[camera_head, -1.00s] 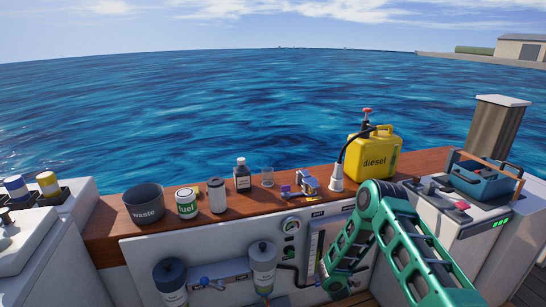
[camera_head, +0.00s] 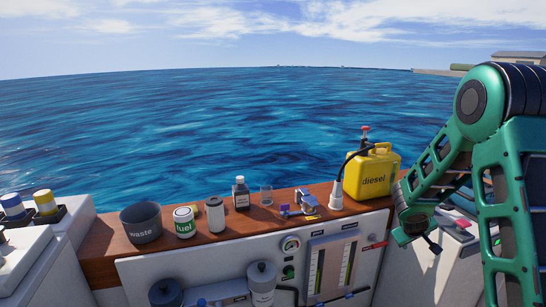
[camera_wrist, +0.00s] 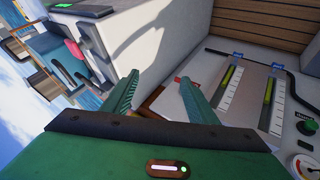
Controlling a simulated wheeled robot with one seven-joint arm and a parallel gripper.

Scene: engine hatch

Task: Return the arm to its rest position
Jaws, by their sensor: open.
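My green arm rises at the right side of the head view and bends down toward the right end of the engine panel. My gripper (camera_wrist: 158,88) shows in the wrist view with its two green fingers spread apart and nothing between them. In the head view the wrist end hangs in front of the panel's right edge, and the fingertips are hard to make out there. Behind the fingers, the wrist view shows the white panel with its two sight gauges (camera_wrist: 232,92) and a red-handled part, apparently beyond the fingers.
A wooden ledge (camera_head: 100,243) carries a waste bin (camera_head: 142,222), a fuel can (camera_head: 184,222), a filter cylinder (camera_head: 215,214), a dark bottle (camera_head: 241,194) and a yellow diesel canister (camera_head: 370,172). A white cabinet with a blue toolbox (camera_wrist: 62,52) stands right of the panel.

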